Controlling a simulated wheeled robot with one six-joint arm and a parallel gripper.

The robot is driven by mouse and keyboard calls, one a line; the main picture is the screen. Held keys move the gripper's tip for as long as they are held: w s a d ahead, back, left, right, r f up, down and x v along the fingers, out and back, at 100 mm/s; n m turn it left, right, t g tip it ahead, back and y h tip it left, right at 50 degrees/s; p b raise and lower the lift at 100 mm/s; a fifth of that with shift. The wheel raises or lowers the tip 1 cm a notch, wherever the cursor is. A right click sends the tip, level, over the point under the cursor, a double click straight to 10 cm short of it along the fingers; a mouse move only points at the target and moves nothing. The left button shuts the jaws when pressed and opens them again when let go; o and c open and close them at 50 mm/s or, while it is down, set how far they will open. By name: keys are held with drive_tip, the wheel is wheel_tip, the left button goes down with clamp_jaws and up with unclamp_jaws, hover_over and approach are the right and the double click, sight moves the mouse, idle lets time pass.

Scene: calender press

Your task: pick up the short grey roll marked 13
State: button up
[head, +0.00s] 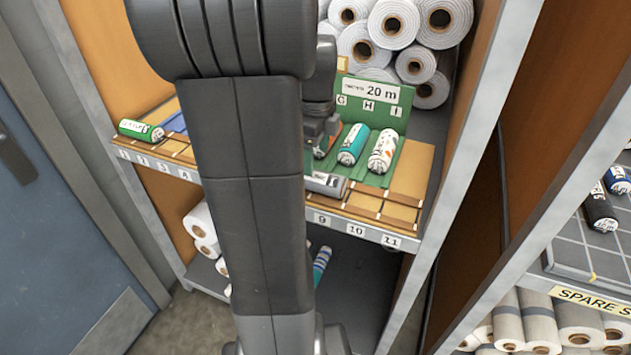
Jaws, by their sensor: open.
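No mark 13 is readable on any roll. A short light grey piece (326,183) lies at the shelf's front edge above label 9, partly covered by my arm; I cannot tell whether it is the grey roll. My gripper (321,137) is beside my arm's dark column, above the left part of the green 20 m tray. Its jaws are open, though my arm hides part of them. A roll in slot G is mostly hidden behind it.
The green tray (399,170) holds a teal roll (353,144) and a white patterned roll (383,150). A green roll (141,130) lies at the shelf's left. Large white rolls (394,22) stack behind. A side shelf (571,263) with dark rolls stands right.

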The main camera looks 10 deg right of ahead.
sight(316, 172)
drive_tip(key=shift+s+a+f, duration=0.1)
drive_tip(key=shift+s+f, duration=0.05)
drive_tip(key=shift+f, duration=3)
drive_tip(key=c, duration=1.1)
